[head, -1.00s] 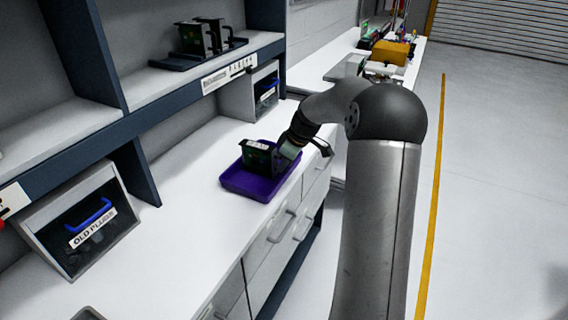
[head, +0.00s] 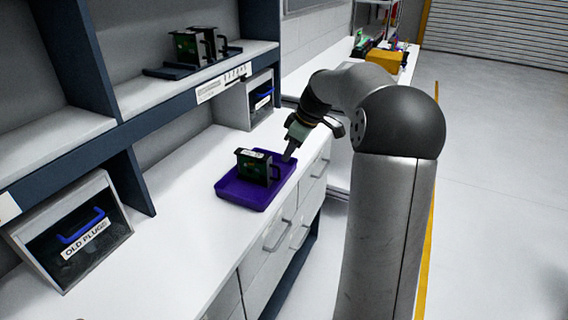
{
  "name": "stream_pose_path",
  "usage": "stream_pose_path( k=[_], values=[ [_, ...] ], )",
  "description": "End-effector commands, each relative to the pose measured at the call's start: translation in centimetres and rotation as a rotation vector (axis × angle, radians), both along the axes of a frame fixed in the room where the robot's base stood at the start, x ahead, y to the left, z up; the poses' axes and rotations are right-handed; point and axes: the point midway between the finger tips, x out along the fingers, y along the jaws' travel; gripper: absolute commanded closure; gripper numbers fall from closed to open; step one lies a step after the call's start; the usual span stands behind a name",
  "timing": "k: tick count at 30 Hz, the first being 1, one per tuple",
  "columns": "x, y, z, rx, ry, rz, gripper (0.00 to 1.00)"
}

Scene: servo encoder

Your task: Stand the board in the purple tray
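The purple tray (head: 232,191) lies on the white bench top, near its front edge. The board (head: 254,168), green with a dark frame and handle, stands upright in the tray. My gripper (head: 288,158) is above the right side of the tray, apart from the board by a small gap. One finger shows pointing down; the other is hidden, so its opening cannot be made out. Nothing shows held in it.
Similar boards (head: 197,46) stand on a dark rack on the shelf above. A bin labelled OLD PLUGS (head: 118,233) sits at the left, and another bin (head: 241,107) is under the shelf. The bench between is clear.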

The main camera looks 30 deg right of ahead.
Motion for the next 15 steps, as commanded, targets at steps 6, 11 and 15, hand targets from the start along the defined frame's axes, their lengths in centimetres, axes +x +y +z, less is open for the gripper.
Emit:
stream_pose_path(
  k=[6,11,15],
  values=[
    [-0.6,-0.6,2.1,0.0,0.0,0.0,0.69],
    [-0.9,-0.3,2.4,-0.002,0.005,-0.001,0.69],
    [-2.8,4.1,2.0,-0.019,0.07,-0.049,0.69]
  ],
)
